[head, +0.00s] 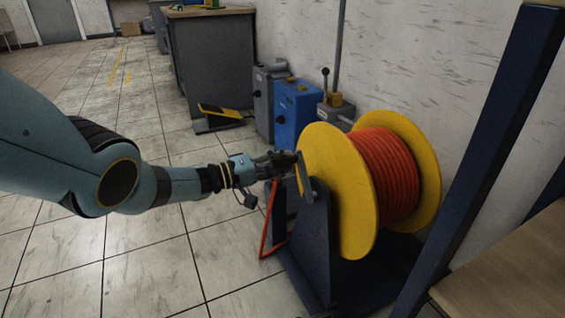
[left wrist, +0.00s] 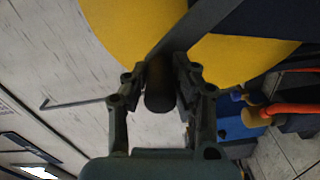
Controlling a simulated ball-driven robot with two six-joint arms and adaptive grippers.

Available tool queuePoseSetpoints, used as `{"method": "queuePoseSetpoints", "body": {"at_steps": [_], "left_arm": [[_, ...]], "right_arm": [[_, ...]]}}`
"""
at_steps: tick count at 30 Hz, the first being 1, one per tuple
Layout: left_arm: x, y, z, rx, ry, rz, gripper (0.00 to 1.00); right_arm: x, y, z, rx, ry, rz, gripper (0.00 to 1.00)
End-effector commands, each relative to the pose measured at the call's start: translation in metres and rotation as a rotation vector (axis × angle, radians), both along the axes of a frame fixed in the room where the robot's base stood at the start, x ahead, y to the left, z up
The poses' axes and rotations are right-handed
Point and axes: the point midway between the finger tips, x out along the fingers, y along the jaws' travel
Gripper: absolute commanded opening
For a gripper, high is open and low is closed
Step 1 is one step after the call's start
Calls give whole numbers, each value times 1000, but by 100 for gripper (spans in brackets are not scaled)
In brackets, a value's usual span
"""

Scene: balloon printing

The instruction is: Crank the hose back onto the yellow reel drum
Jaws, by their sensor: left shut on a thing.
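The yellow reel drum (head: 335,190) stands upright on a dark blue stand (head: 312,245) on the floor. Orange-red hose (head: 385,172) is wound in several turns between its two flanges. A loose length of hose (head: 268,222) hangs down beside the stand to the floor. My left gripper (head: 288,160) is at the near side of the drum, shut on the dark crank handle (left wrist: 160,88). The crank arm (head: 304,177) runs from the handle down toward the hub. In the left wrist view the fingers close on both sides of the handle, with the yellow flange (left wrist: 130,35) behind. My right gripper is not in view.
A blue box (head: 297,112) and a grey box (head: 265,98) stand against the wall behind the reel. A grey workbench (head: 212,65) is farther back. A dark blue post (head: 485,150) and a wooden tabletop (head: 510,275) are at the right. The tiled floor at left is clear.

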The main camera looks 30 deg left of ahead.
Motion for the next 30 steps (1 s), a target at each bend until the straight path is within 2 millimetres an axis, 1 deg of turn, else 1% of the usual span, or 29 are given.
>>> {"method": "queuePoseSetpoints", "body": {"at_steps": [5,6,11,23,26,30], "left_arm": [[1,2,1,3,-2,3,0],[1,2,1,3,-2,3,26],[1,2,1,2,-1,3,47],[-2,2,0,2,-1,1,48],[-8,7,-1,3,-1,1,48],[-25,20,-2,5,2,0,48]], "right_arm": [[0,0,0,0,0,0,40],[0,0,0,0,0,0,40],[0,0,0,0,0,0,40],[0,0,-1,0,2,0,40],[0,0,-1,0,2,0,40],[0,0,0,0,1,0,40]]}}
